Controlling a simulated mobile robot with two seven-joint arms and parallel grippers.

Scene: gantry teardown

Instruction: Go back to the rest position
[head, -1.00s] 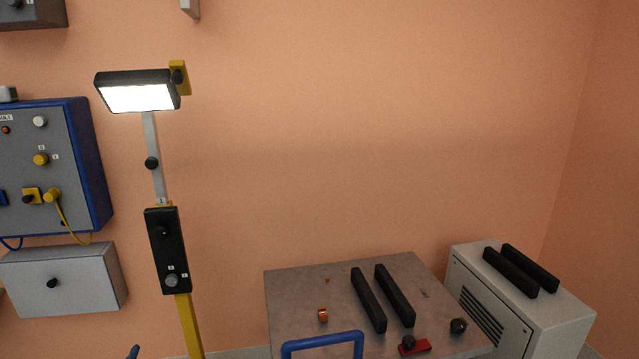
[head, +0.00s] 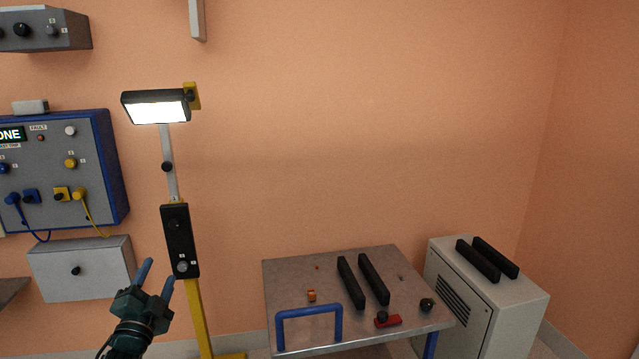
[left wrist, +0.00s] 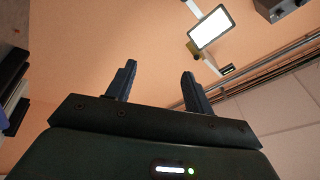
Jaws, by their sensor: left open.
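My left gripper (head: 158,278) is at the lower left of the head view, fingers pointing up. Its two blue fingers are apart with nothing between them. It is in front of the wall, beside the yellow foot of the lamp post. In the left wrist view the same open fingers (left wrist: 158,85) show against the wall, with nothing held. My right gripper is in neither view.
A lit lamp (head: 158,107) stands on a post with a black control box (head: 180,241). A blue-edged panel (head: 118,170) and a grey box (head: 82,270) are on the left wall. A metal table (head: 290,270) with black bars and a grey cabinet (head: 515,310) stand at right.

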